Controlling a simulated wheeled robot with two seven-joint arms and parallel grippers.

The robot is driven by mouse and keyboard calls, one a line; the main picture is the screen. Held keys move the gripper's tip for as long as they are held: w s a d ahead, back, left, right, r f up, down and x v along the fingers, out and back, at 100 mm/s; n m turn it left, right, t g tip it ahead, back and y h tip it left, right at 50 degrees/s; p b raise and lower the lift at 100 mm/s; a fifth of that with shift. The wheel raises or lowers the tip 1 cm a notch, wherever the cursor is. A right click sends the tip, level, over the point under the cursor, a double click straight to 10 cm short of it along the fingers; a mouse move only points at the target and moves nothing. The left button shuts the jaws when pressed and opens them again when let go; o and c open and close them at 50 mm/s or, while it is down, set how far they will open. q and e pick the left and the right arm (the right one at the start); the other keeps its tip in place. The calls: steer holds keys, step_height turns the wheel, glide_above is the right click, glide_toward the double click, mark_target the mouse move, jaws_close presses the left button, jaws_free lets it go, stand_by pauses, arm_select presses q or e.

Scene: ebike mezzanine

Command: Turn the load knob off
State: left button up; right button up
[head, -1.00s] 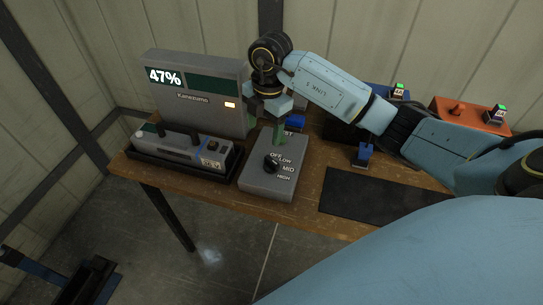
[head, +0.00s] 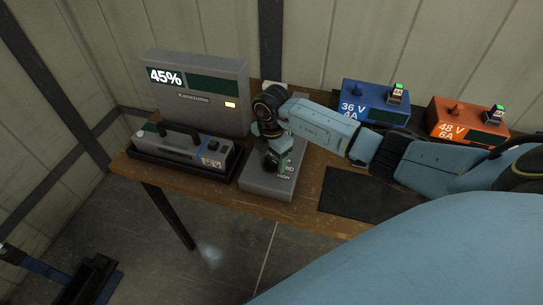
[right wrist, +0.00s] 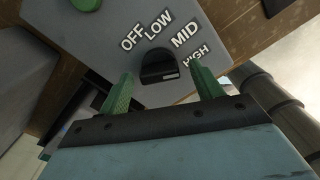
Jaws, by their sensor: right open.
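The load knob is a black dial on a grey box (head: 258,190) on the wooden bench. In the right wrist view the knob (right wrist: 158,66) sits below the printed words OFF, LOW, MID and HIGH; its white mark is at its lower right, on the HIGH side. My right gripper (right wrist: 162,78) is open, its green fingers at either side of the knob with gaps. In the head view the right gripper (head: 278,163) is over the box and hides the knob and most labels.
A grey unit (head: 205,95) reading 45% stands behind a handled battery pack (head: 180,152) in a black tray, left of the box. A blue 36 V charger (head: 375,100) and an orange 48 V charger (head: 465,120) stand at right. A dark mat (head: 365,195) lies in front.

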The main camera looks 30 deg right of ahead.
steer(key=shift+f, duration=0.1)
steer(key=c, duration=1)
